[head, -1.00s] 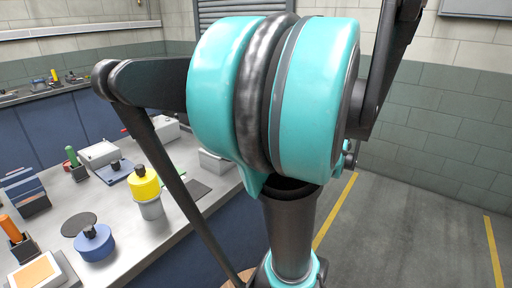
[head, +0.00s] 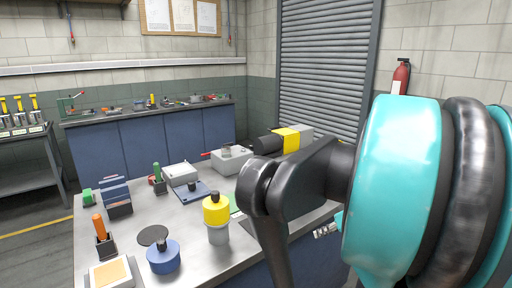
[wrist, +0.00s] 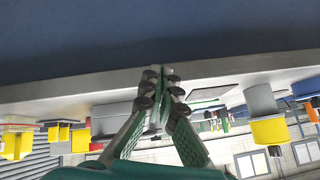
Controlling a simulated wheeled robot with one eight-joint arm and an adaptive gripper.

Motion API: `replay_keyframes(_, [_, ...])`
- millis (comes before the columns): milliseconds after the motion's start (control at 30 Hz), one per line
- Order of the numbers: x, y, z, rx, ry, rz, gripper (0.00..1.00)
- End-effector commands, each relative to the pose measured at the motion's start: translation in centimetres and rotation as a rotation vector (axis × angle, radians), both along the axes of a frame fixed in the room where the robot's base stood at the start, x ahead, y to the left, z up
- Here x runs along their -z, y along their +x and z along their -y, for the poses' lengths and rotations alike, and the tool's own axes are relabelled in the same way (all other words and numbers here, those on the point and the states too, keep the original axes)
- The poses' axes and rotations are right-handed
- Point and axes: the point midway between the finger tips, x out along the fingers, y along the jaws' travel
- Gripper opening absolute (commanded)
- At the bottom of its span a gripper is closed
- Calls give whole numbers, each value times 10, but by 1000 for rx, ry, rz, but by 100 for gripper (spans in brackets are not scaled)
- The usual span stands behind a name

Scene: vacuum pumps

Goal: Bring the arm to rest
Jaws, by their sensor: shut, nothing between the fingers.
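My arm, with teal and black joints, fills the right of the head view and reaches over the bench's right side. My gripper (wrist: 160,82) shows in the wrist view, its two green-padded, dark-jointed fingers together with nothing between them. The wrist picture is upside down, and the fingertips lie over the grey bench edge against a blue cabinet front. In the head view the gripper is mostly or wholly hidden by the arm.
The bench (head: 128,222) holds a yellow-topped grey cylinder (head: 217,236), a blue round pump part (head: 163,256), a grey box (head: 231,160) and tool holders. A back counter (head: 150,145) and shutter (head: 325,70) stand behind. A fire extinguisher (head: 400,77) hangs at right.

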Motion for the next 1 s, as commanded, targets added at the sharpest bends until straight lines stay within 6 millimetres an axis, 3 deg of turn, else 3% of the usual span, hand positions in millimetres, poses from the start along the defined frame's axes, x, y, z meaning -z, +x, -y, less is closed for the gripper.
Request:
replay_keyframes(33, [14, -7, -10, 12, -22, -54, 0])
replay_keyframes(200, [53, -28, -24, 122, -117, -200, 0])
replay_keyframes(400, [82, -47, -27, 265, -241, -266, 0])
replay_keyframes(633, [94, -55, -24, 376, -314, -253, 0])
replay_keyframes(1000, [95, -55, -22, 399, -324, -247, 0])
